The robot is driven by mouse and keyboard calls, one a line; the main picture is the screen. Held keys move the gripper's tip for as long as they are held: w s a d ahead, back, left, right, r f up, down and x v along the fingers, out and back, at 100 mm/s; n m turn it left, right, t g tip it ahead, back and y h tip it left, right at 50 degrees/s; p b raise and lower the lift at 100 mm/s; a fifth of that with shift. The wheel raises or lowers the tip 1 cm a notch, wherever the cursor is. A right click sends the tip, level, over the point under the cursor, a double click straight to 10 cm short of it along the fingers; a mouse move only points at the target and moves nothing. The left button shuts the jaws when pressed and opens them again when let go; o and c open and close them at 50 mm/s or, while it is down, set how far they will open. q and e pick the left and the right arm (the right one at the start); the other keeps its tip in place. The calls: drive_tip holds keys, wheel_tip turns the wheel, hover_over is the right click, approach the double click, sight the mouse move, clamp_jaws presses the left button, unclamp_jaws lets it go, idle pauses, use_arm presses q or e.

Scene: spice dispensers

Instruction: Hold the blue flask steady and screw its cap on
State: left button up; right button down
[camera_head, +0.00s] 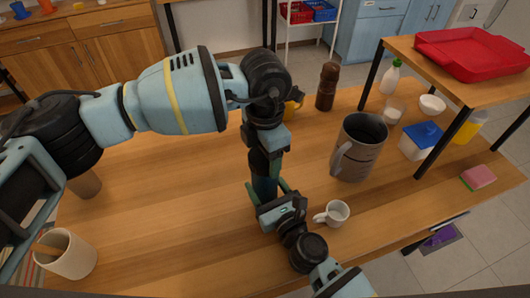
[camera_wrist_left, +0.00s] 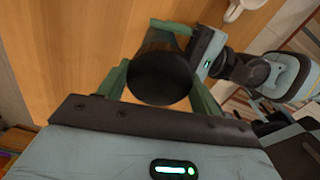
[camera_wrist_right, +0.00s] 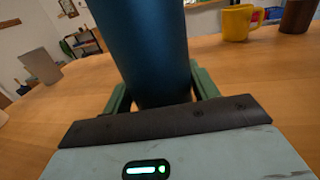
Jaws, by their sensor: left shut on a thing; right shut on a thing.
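The dark blue flask (camera_head: 264,187) stands upright near the middle of the wooden table. It fills the right wrist view (camera_wrist_right: 155,45) between green fingers. My right gripper (camera_head: 268,192) is shut on its body from the front. My left gripper (camera_head: 265,150) points down over the flask's top, shut on a dark round cap (camera_wrist_left: 160,78), which shows between its fingers in the left wrist view. The cap is in line with the flask. The gripper hides the join, so I cannot tell how far the cap is screwed on.
A white mug (camera_head: 334,213) stands close to the right of my right gripper. A large grey-brown pitcher (camera_head: 357,150) and a pepper mill (camera_head: 327,87) stand further right and back. A yellow mug (camera_wrist_right: 238,22) is behind the flask. The table's left middle is clear.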

use_arm(q)
drive_tip(key=m, duration=0.3)
drive_tip(key=o, duration=1.1)
drive_tip(key=shift+r, duration=2.25)
drive_tip(key=shift+c, duration=0.5)
wheel_tip(320, 180, up, 4)
drive_tip(key=n, duration=0.5)
drive_tip(key=shift+f, duration=0.25)
drive_tip(key=shift+f, duration=0.1)
